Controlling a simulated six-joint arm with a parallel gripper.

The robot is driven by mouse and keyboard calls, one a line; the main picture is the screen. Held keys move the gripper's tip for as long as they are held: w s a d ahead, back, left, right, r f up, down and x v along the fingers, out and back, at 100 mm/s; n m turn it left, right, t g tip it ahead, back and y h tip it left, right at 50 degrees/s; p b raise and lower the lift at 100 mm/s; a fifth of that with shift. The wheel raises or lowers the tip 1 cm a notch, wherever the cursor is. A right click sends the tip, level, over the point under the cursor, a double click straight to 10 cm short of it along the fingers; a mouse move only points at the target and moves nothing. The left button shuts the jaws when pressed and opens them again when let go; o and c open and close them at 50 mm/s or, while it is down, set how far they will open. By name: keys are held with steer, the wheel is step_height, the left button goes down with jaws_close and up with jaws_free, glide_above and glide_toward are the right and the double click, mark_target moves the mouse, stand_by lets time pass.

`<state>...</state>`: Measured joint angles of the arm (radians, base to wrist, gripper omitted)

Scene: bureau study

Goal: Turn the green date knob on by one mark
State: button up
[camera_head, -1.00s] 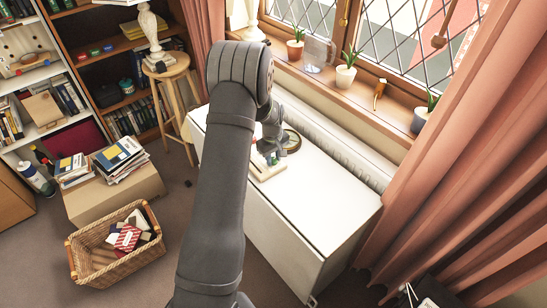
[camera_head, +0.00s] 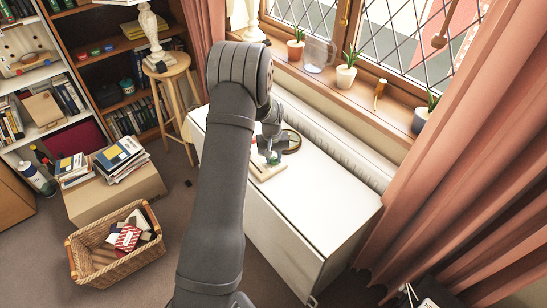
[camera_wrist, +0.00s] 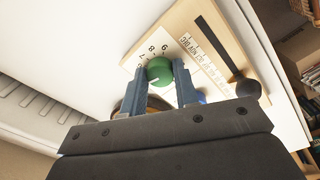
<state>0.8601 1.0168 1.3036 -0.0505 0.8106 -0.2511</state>
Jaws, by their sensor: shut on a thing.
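The green date knob (camera_wrist: 159,71) sits on a light wooden board (camera_wrist: 187,22) with a white number card, where a 6, 7 and 8 show beside the knob in the wrist view. A pale pointer line shows on the knob's face. My gripper (camera_wrist: 159,80) is shut on the knob, one blue-grey finger on each side. In the head view my gripper (camera_head: 272,146) is over the board (camera_head: 268,173) on the white cabinet, and the knob is mostly hidden by it. The marks behind the fingers are hidden.
A black lever with a round dark end (camera_wrist: 248,86) lies along a printed scale strip (camera_wrist: 205,66) on the same board. A round brass-rimmed object (camera_head: 292,141) stands close behind my gripper. The white cabinet top (camera_head: 325,190) is clear to the right.

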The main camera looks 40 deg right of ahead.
mark_target(272, 159)
stand_by(0.3)
steer(key=o, duration=1)
steer(key=r, duration=1.7)
steer(key=shift+w+a+r, duration=0.2)
steer(key=shift+a, duration=0.1)
steer(key=f, duration=1.7)
steer(key=shift+s+d+f, duration=0.2)
steer(key=shift+d, duration=0.1)
